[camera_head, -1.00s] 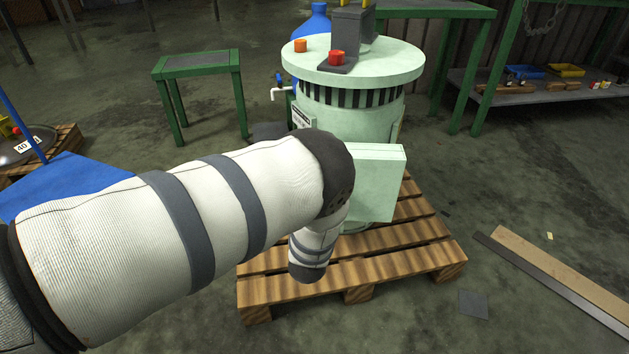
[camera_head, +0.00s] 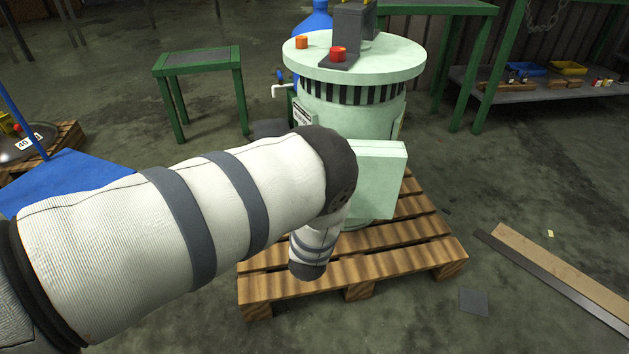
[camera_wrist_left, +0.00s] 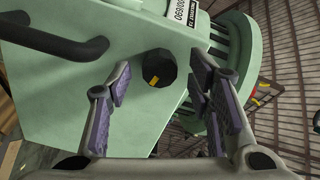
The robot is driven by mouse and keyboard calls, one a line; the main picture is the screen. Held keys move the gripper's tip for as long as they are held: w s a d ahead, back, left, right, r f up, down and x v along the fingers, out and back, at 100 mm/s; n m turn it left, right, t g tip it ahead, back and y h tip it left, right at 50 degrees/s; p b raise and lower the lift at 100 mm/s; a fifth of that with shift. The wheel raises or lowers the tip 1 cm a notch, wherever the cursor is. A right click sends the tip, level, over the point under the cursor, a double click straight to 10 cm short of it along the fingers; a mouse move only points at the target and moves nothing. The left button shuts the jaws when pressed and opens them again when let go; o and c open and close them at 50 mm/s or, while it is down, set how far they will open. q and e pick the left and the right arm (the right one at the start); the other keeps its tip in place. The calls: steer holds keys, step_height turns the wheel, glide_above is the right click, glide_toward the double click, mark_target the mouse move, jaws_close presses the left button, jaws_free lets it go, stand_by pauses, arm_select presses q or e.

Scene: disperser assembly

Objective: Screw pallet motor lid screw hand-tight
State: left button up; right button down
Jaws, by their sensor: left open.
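The pale green motor (camera_head: 352,115) stands upright on the wooden pallet (camera_head: 352,275). The green box-shaped motor lid (camera_head: 378,180) is on its near side, partly behind my left arm. In the left wrist view the lid (camera_wrist_left: 100,60) shows a round black screw knob (camera_wrist_left: 159,68) with a yellow mark, and a dark bar handle at upper left. My left gripper (camera_wrist_left: 160,88) is open, with its purple-padded fingers on either side of the knob and apart from it. The head view hides the left fingers behind my arm. My right gripper is not in view.
On the motor's top are a red knob (camera_head: 338,54), an orange knob (camera_head: 301,42) and a grey block. A green stool (camera_head: 197,62) stands behind at left. A plank (camera_head: 560,268) and metal bar lie on the floor at right. Shelves stand at back right.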

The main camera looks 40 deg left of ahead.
arm_select(q)
steer(key=v, duration=1.2)
steer(key=shift+w, duration=0.1)
